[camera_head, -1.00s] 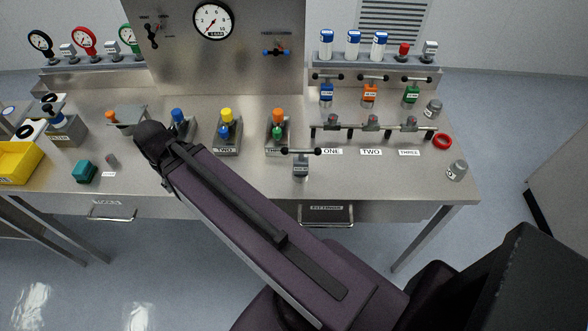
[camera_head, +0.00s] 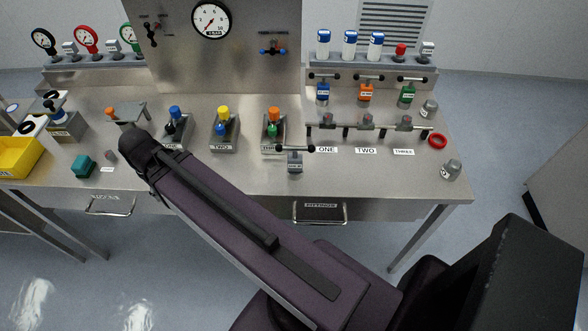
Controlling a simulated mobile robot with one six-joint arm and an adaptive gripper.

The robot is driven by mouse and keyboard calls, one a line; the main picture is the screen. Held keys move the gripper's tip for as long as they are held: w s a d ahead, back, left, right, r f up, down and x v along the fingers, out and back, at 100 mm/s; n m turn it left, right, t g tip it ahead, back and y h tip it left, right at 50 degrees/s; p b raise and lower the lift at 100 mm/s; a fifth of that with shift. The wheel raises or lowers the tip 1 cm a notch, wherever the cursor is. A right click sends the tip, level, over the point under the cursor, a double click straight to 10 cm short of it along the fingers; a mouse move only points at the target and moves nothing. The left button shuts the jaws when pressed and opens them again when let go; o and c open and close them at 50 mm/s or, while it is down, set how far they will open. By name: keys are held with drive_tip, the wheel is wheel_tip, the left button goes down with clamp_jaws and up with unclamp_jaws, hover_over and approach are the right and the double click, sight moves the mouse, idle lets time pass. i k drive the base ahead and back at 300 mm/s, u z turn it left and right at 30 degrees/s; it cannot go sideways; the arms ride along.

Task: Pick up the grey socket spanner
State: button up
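A T-handled tool with a black crossbar and a grey labelled body (camera_head: 295,160) stands near the front of the steel bench, just left of the label ONE; it looks like the grey socket spanner. Its label is too small to read. Nothing is touching it. My dark purple arm crosses the view from lower right to the bench's left half, below and left of this tool. My gripper is not in view, so its fingers and any contents cannot be seen.
Similar T-handled pieces in blue (camera_head: 322,92), orange (camera_head: 366,91) and green (camera_head: 407,92) stand behind. A low rail (camera_head: 365,128) crosses the right side. A red ring (camera_head: 438,141) and grey cylinder (camera_head: 451,169) lie right. A yellow bin (camera_head: 18,156) stands left.

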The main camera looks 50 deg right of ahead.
sight(295, 168)
drive_tip(key=k, duration=2.45)
drive_tip(key=z, duration=0.5)
drive_tip(key=i, duration=1)
drive_tip(key=z, duration=0.1)
